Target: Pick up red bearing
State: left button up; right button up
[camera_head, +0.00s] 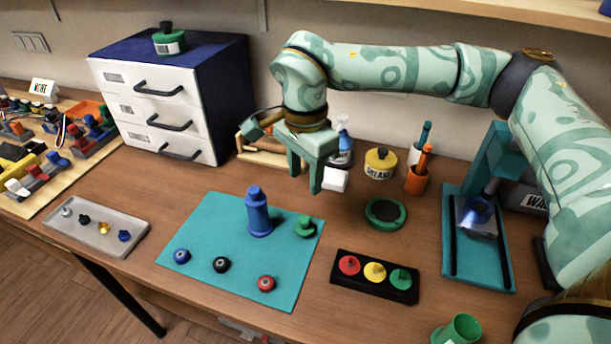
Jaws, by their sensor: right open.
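The red bearing (266,283), a small ring with a dark centre, lies flat near the front edge of the teal mat (210,222). A black bearing (221,265) and a blue bearing (181,256) lie to its left on the same mat. My right gripper (305,178) points down with its jaws apart and nothing seen between them. It is in the air behind the mat, well above and beyond the red bearing. My left gripper does not show.
A blue post (258,213) and a green part (305,227) stand on the mat behind the red bearing. A grey tray (70,236) lies at left, a black holder (342,283) with coloured caps at right. A teal press (480,262) stands farther right.

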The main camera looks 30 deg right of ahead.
aim_at(265, 283)
jog(key=k, duration=1.5)
